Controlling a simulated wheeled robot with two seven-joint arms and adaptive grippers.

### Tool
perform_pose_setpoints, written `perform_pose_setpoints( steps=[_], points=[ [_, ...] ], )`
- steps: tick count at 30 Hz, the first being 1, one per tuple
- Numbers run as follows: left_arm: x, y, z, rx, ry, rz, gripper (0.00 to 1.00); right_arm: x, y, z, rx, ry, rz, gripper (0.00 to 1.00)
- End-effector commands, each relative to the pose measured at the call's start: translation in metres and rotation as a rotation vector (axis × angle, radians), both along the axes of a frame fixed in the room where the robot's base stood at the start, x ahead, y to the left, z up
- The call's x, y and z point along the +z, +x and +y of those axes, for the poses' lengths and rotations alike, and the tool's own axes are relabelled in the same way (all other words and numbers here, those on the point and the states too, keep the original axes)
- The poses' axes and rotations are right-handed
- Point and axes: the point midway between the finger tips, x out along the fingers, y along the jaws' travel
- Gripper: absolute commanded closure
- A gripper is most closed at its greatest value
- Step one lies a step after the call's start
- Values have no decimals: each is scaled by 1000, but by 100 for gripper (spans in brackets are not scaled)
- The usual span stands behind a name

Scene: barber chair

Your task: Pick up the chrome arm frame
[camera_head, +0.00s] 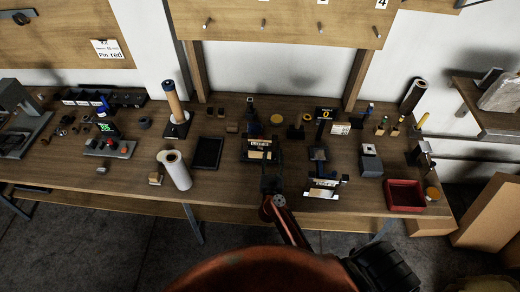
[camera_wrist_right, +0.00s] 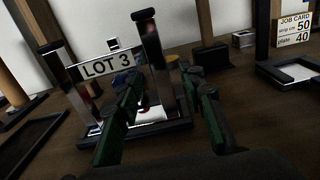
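A chrome arm frame (camera_wrist_right: 154,62) with shiny uprights and a "LOT 3" tag stands upright on a dark base in the right wrist view. In the head view it shows at the middle of the bench (camera_head: 258,143), partly behind my right gripper (camera_head: 268,178). In the right wrist view my right gripper (camera_wrist_right: 165,85) has its two dark green fingers apart. The right-hand chrome upright appears between them, with gaps on both sides. Whether a finger touches it I cannot tell. My left gripper is not in view.
A similar labelled holder (camera_head: 323,184) stands to the right near the front edge. A black tray (camera_head: 207,153) and a white roll (camera_head: 175,168) are to the left. A red bin (camera_head: 404,195) is at the right. A job card (camera_wrist_right: 296,30) stands behind.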

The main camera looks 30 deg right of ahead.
Motion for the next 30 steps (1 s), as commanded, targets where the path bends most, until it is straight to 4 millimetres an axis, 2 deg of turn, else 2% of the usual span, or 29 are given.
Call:
perform_pose_setpoints(
  steps=[7,17,30],
  points=[
    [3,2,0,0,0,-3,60,3,30,-20,1,-4,0,64],
    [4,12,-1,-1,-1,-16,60,3,35,-25,-3,-2,0,64],
    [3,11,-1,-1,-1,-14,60,3,35,-25,-3,-4,0,94]
  ],
)
